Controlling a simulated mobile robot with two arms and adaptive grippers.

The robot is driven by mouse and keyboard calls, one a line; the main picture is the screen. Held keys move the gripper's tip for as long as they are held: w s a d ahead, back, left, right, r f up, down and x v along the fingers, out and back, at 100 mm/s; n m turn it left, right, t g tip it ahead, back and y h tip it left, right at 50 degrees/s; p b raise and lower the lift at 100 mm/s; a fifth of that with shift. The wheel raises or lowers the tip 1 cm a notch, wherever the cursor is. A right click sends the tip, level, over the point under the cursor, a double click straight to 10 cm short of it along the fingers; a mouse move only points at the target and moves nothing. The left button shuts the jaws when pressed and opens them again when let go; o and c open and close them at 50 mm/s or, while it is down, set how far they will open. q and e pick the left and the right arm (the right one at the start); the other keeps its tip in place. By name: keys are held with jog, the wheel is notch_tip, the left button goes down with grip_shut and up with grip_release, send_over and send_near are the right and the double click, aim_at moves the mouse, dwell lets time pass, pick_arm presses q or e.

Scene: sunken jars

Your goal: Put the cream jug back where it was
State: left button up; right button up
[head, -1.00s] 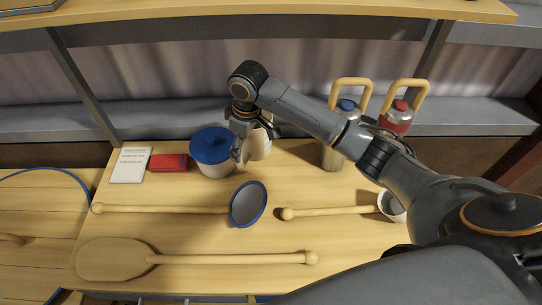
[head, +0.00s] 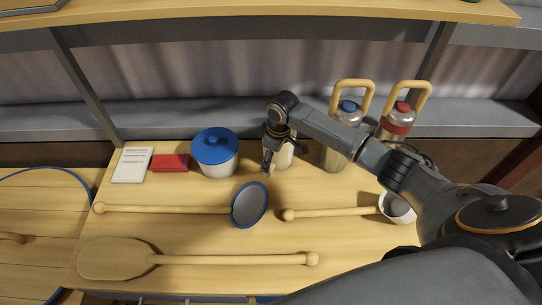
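The cream jug (head: 285,157) is upright at the back of the wooden table, between the blue-lidded pot and the steel flasks. It is partly hidden behind my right gripper and arm. My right gripper (head: 268,166) points down at the jug's left side and appears shut on it; the fingers' exact contact is hidden. The jug's base is at or just above the tabletop; I cannot tell which. My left gripper is not in view.
A blue-lidded pot (head: 214,153) stands to the left, with a red box (head: 170,163) and white card (head: 132,165) beyond. A blue-lidded flask (head: 337,150) and a red-lidded flask (head: 396,120) stand right. A blue-rimmed ladle (head: 249,204) lies in front.

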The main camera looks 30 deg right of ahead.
jog(key=o, duration=1.8)
jog(key=shift+f, duration=0.1)
jog(key=r, duration=0.4)
jog(key=s+r, duration=0.1)
jog(key=r, duration=0.3)
jog(key=d+r, duration=0.1)
jog(key=r, duration=0.3)
jog(key=shift+s+r, duration=0.15)
jog(key=shift+s, duration=0.15)
